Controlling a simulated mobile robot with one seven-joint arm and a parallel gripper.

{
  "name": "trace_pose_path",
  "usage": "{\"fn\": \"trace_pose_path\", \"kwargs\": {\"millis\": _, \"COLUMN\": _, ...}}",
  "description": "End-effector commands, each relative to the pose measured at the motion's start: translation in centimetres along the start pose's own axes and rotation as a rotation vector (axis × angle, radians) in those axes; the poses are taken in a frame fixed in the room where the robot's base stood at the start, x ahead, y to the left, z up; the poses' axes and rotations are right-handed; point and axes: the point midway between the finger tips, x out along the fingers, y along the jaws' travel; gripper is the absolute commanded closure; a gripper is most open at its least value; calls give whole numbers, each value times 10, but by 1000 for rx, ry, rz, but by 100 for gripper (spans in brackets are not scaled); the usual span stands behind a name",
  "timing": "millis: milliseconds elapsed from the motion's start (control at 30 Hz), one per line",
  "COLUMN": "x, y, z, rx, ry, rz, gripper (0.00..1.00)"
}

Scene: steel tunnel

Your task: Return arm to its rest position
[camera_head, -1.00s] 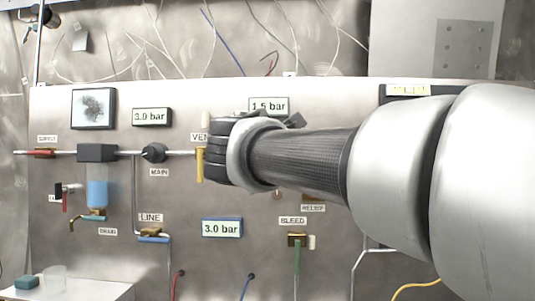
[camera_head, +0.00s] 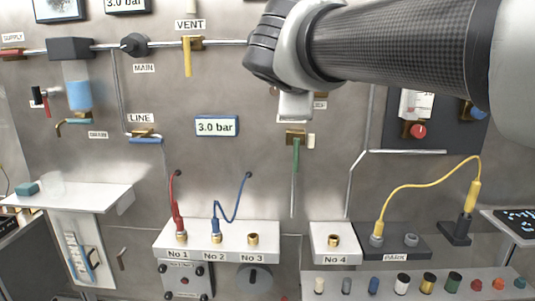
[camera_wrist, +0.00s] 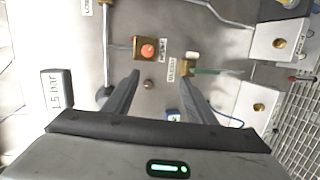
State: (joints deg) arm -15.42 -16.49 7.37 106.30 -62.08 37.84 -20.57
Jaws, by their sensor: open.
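My arm reaches in from the upper right in the head view, in front of the steel panel (camera_head: 220,85). Its wrist end covers part of the panel right of the yellow-handled VENT valve (camera_head: 188,55). My gripper (camera_wrist: 155,85) shows in the wrist view with its two dark fingers apart and nothing between them. Beyond the fingers is the panel with a brass fitting with an orange-red button (camera_wrist: 147,49). The fingers are mostly hidden behind the wrist in the head view.
The green-handled valve (camera_head: 296,140) is just below my wrist. A blue-framed 3.0 bar display (camera_head: 217,126) is left of it. A white socket block (camera_head: 217,240) with red and blue hoses and a yellow cable (camera_head: 425,185) are lower. A shelf (camera_head: 75,196) juts out at left.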

Motion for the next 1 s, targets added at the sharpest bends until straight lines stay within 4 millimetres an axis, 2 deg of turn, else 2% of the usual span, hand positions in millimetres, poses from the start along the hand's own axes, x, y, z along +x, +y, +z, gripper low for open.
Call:
{"fn": "trace_pose_path", "kwargs": {"millis": 33, "x": -4, "y": -21, "z": 21, "rx": 74, "ry": -32, "rz": -51, "gripper": 49}}
{"fn": "trace_pose_path", "kwargs": {"millis": 167, "x": -20, "y": -91, "z": 72, "rx": 334, "ry": -129, "rz": -214, "gripper": 49}}
{"fn": "trace_pose_path", "kwargs": {"millis": 200, "x": -29, "y": -116, "z": 87, "rx": 426, "ry": -166, "rz": -269, "gripper": 49}}
{"fn": "trace_pose_path", "kwargs": {"millis": 300, "x": -53, "y": -178, "z": 113, "rx": 660, "ry": -253, "rz": -400, "gripper": 49}}
{"fn": "trace_pose_path", "kwargs": {"millis": 433, "x": -87, "y": -248, "z": 129, "rx": 936, "ry": -355, "rz": -547, "gripper": 49}}
{"fn": "trace_pose_path", "kwargs": {"millis": 633, "x": -139, "y": -336, "z": 125, "rx": 1334, "ry": -491, "rz": -747, "gripper": 49}}
{"fn": "trace_pose_path", "kwargs": {"millis": 700, "x": -148, "y": -300, "z": 122, "rx": 1340, "ry": -490, "rz": -751, "gripper": 49}}
{"fn": "trace_pose_path", "kwargs": {"millis": 867, "x": -160, "y": -254, "z": 122, "rx": 1333, "ry": -489, "rz": -751, "gripper": 49}}
{"fn": "trace_pose_path", "kwargs": {"millis": 1000, "x": -174, "y": -203, "z": 121, "rx": 1331, "ry": -488, "rz": -750, "gripper": 49}}
